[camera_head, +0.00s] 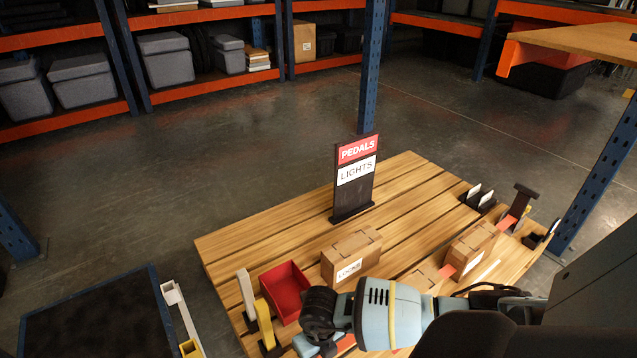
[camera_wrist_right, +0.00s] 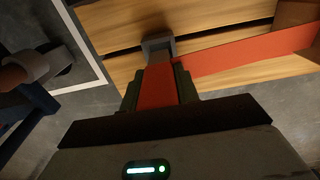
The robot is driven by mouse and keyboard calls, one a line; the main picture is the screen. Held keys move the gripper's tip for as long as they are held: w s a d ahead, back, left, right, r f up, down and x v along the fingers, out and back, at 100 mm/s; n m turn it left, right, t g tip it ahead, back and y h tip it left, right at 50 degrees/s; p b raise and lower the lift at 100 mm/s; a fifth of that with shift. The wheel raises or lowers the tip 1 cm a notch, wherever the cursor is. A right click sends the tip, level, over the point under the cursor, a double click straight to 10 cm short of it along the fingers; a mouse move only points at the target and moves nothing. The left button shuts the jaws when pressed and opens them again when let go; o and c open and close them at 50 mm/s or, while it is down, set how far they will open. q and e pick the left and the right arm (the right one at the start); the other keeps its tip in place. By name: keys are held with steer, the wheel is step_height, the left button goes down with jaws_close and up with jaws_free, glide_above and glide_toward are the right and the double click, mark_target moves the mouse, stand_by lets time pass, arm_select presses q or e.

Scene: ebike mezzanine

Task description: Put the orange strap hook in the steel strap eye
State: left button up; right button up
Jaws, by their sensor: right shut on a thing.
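My right gripper (camera_wrist_right: 158,92) is shut on the orange strap hook (camera_wrist_right: 158,85) in the right wrist view. The orange strap (camera_wrist_right: 245,52) runs from it to the right above the wooden slats. A grey metal piece (camera_wrist_right: 157,45), apparently the steel strap eye, shows just beyond the hook's far end at the slat edge. I cannot tell whether they touch or the hook is in it. In the head view my right gripper (camera_head: 308,346) is low at the table's front, its tips partly hidden. The strap also shows across a carton (camera_head: 447,270). My left gripper is not in view.
The slatted table (camera_head: 270,235) carries a PEDALS/LIGHTS sign (camera_head: 355,175), a red bin (camera_head: 284,290), a LOCKS carton (camera_head: 350,258), a grey post (camera_head: 246,292) and a yellow post (camera_head: 264,322). A dark-topped trolley (camera_head: 95,315) stands at left. Floor behind the table is clear.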

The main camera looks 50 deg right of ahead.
step_height(320, 180, down, 4)
steer(key=shift+f+b, duration=0.15)
steer(key=shift+b, duration=0.8)
steer(key=shift+f, duration=0.15)
steer(key=o, duration=1.1)
steer(key=shift+o, duration=0.2)
